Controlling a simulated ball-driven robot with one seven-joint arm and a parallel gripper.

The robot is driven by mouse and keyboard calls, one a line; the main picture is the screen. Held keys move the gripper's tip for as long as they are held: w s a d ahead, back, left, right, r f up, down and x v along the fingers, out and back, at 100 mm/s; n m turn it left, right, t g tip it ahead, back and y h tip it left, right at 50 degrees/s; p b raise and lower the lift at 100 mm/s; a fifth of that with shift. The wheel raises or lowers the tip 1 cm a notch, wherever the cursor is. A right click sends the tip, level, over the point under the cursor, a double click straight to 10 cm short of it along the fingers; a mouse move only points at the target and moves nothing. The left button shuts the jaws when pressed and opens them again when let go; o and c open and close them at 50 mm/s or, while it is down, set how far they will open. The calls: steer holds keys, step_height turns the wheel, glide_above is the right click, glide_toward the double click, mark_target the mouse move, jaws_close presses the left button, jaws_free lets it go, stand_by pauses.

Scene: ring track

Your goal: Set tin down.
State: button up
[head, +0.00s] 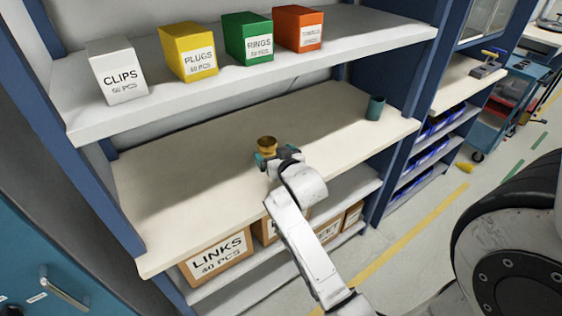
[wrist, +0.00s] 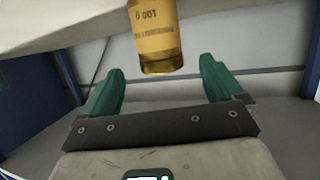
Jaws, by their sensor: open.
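A brass-yellow tin (head: 267,143) stands on the middle shelf (head: 190,165), left of its centre and towards the front half. My gripper (head: 275,156) is just on the near side of it. In the wrist view the tin (wrist: 155,38) shows a printed label and runs off the top edge. It lies beyond the tips of my gripper (wrist: 161,68), in line with the gap between the two green fingers. The fingers are wide apart with nothing between them, and neither touches the tin. In the head view the gripper hides the lower part of the tin.
A dark teal cup-like object (head: 375,108) stands at the shelf's right end. The upper shelf (head: 215,75) above holds white, yellow, green and orange boxes. Cardboard boxes, one marked LINKS (head: 218,258), sit below. The middle shelf is bare left of the tin and between tin and cup.

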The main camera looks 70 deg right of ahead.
steer(key=v, duration=0.5)
steer(key=shift+s+a+r, duration=0.15)
steer(key=shift+s+a, duration=0.05)
